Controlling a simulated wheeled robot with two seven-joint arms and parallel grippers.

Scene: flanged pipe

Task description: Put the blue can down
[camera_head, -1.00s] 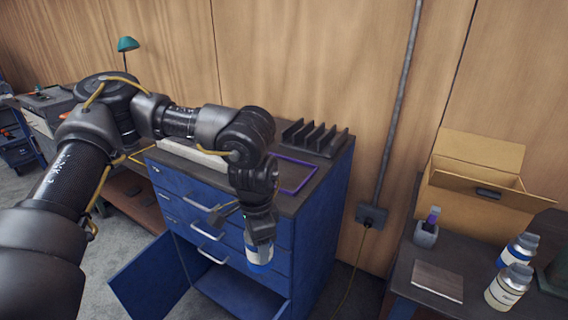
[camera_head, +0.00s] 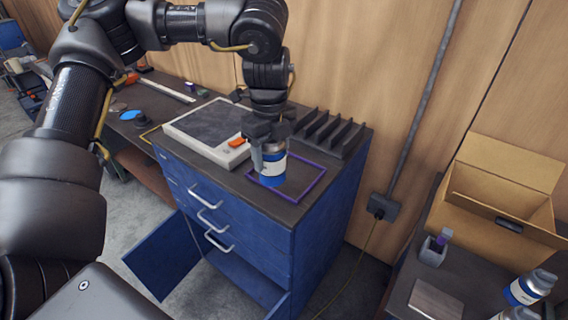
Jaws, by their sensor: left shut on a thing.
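The blue can (camera_head: 272,171), with a white band and a grey top, is upright at the purple outlined square (camera_head: 314,187) on top of the blue cabinet. My left gripper (camera_head: 268,146) points down from above and is shut on the can's top. The can's base overlaps the left part of the outline in the picture; I cannot tell whether it touches the cabinet top. My right gripper is not in view.
A grey flat device (camera_head: 207,132) with an orange part lies left of the can. A black slotted rack (camera_head: 328,131) stands behind it. The cabinet's lower door (camera_head: 165,258) hangs open. A cardboard box (camera_head: 497,200) and bottles stand on the right table.

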